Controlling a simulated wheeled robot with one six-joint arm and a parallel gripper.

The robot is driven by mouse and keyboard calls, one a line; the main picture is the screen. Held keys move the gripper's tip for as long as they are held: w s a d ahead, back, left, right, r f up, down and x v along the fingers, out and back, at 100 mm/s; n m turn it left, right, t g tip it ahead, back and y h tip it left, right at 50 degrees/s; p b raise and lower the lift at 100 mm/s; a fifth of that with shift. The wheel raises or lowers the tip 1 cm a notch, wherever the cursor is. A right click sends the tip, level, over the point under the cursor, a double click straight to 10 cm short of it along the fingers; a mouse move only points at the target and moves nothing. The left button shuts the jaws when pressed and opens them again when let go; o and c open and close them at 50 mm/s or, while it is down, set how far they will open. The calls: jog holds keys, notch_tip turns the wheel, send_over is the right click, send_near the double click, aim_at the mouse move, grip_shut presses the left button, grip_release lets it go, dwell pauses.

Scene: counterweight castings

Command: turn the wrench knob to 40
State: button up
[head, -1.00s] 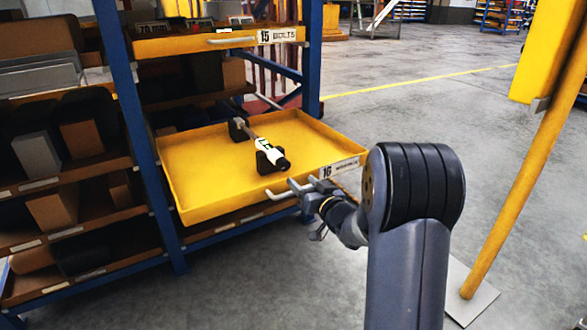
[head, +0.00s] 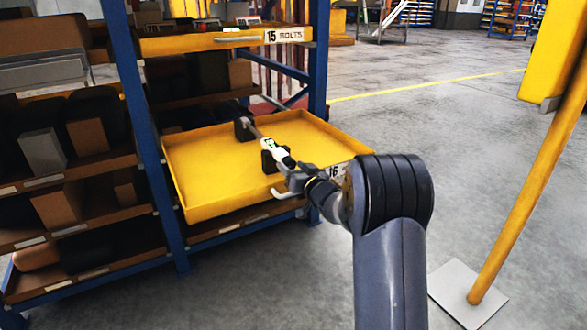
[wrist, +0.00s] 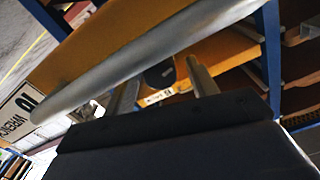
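The wrench (head: 256,133) lies across two dark cradles (head: 244,129) in the pulled-out yellow drawer (head: 205,180). It has a grey shaft and a pale, dark-marked handle toward the drawer front. My gripper (head: 290,175) is at the front edge of the drawer, by the handle end, and covers the knob end in the head view. In the wrist view my gripper (wrist: 163,88) has its two fingers apart. A dark rounded part (wrist: 159,74), perhaps the knob end, shows between or beyond them; contact cannot be told. The knob's scale is not readable.
The drawer's silver handle bar (wrist: 130,65) crosses close in front of the wrist camera. A closed bolts drawer (head: 200,43) is above. A blue rack post (head: 150,150) stands left, and a yellow post (head: 525,170) right. The floor between is clear.

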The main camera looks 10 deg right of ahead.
jog(key=c, duration=0.9)
jog(key=shift+f+n+b, duration=0.15)
jog(key=shift+n+b, duration=0.45)
jog(key=shift+n, duration=0.4)
jog(key=shift+n+b, duration=0.5)
jog(key=shift+n, duration=0.8)
jog(key=o, duration=0.9)
jog(key=shift+o, duration=0.2)
jog(key=p+v, duration=0.2)
jog(key=v, duration=0.8)
jog(key=shift+s, duration=0.4)
jog(key=shift+d, duration=0.15)
